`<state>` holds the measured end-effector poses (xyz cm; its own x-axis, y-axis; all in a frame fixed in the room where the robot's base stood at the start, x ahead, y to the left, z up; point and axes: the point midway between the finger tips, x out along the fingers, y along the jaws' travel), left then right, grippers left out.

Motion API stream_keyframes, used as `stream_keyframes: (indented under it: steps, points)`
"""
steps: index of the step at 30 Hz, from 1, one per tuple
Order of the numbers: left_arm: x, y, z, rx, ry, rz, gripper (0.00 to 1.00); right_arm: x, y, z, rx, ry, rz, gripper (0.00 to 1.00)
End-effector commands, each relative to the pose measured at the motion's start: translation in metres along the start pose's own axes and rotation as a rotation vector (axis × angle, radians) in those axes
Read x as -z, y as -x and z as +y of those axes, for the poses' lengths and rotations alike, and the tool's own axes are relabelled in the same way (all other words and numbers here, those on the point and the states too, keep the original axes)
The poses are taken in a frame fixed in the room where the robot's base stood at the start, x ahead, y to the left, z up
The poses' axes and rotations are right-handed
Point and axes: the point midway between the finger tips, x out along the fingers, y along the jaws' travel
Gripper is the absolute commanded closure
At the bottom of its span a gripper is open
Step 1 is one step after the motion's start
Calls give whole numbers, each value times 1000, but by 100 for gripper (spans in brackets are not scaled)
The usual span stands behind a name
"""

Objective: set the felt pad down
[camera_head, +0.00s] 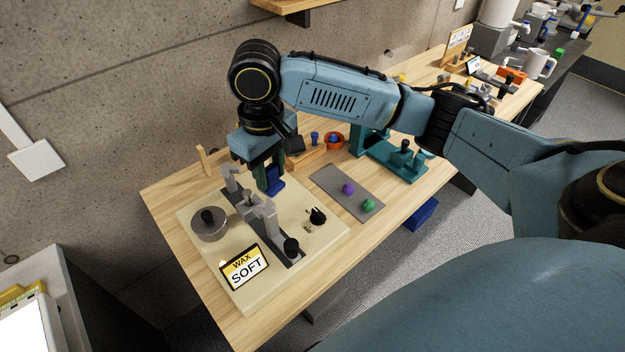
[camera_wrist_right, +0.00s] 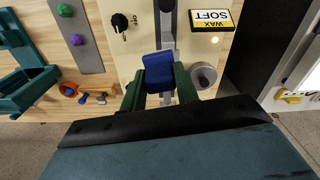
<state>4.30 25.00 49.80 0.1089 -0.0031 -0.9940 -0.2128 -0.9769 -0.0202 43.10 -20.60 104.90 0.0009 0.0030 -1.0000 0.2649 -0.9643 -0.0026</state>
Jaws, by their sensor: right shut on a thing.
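My right gripper (camera_head: 270,172) is shut on a blue block-like piece, which I take to be the felt pad (camera_head: 275,184). It holds the pad over the back part of the cream base plate (camera_head: 318,222), beside the grey upright metal fixture. In the right wrist view the pad (camera_wrist_right: 158,68) sits between the two dark green fingers of the gripper (camera_wrist_right: 158,84). Whether the pad touches the plate I cannot tell. My left gripper is in neither view.
The plate carries a grey round lap (camera_head: 209,226), a "WAX SOFT" sign (camera_head: 244,267) and a black knob (camera_head: 317,215). A grey strip (camera_head: 335,184) with purple and green knobs lies to the right. A teal stand (camera_head: 385,160) and an orange ring (camera_head: 334,140) are behind.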

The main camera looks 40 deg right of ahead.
Motion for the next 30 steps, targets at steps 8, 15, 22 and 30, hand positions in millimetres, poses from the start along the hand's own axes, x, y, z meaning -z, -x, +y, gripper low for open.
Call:
stream_keyframes:
  steps: [8, 15, 22, 30]
  points:
    - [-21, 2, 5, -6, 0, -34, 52, 6, -8, 19, 5, 554, 2, 91]
    - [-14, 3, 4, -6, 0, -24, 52, 11, -16, 34, 6, 1050, 6, 91]
    - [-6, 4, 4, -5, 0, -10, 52, 15, -23, 49, 3, 1526, 8, 91]
    - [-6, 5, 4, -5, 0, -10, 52, 18, -33, 67, 0, 2086, 7, 91]
